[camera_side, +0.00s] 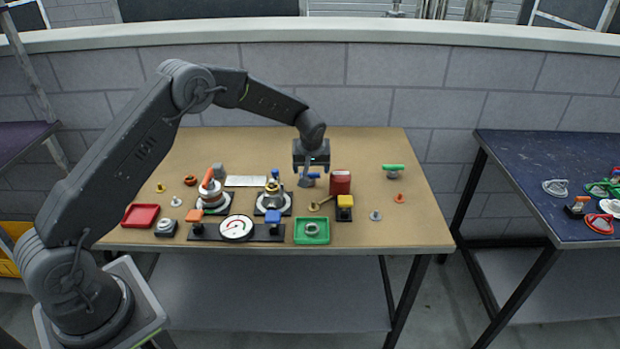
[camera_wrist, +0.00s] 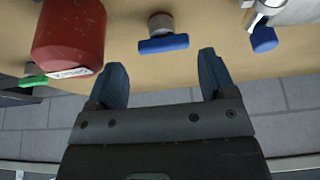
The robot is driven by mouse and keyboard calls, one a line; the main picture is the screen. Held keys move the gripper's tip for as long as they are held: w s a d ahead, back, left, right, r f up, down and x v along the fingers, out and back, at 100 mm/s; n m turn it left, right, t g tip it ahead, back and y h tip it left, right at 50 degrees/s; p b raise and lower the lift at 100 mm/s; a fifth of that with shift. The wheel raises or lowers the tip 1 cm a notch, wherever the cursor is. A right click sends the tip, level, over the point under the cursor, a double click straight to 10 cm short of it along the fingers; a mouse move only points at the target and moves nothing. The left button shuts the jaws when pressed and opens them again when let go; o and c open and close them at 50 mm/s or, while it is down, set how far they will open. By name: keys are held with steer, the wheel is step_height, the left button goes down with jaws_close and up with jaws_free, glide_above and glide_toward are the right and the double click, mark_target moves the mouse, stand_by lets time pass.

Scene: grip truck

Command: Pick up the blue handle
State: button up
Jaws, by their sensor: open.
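In the side view the blue handle (camera_side: 314,175) shows only in part beside my fingers. My gripper (camera_side: 308,184) is low over the back middle of the table, open and empty. In the wrist view my gripper (camera_wrist: 162,62) has its two fingers spread wider than the handle's bar.
A red canister (camera_side: 340,183) stands close to the right of my gripper; the canister (camera_wrist: 70,38) is near the left finger. A valve with a blue part (camera_side: 275,176) is close on the left. A green handle (camera_side: 393,168) is farther right. The table's back is clear.

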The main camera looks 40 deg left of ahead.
mark_target(310, 174)
steer(key=shift+x, duration=2.95)
steer(key=shift+s+a, duration=0.1)
steer(key=shift+a, duration=0.05)
steer(key=shift+c, duration=0.3)
steer(key=c, duration=0.7)
steer(key=shift+o, duration=0.2)
steer(key=shift+r, duration=0.2)
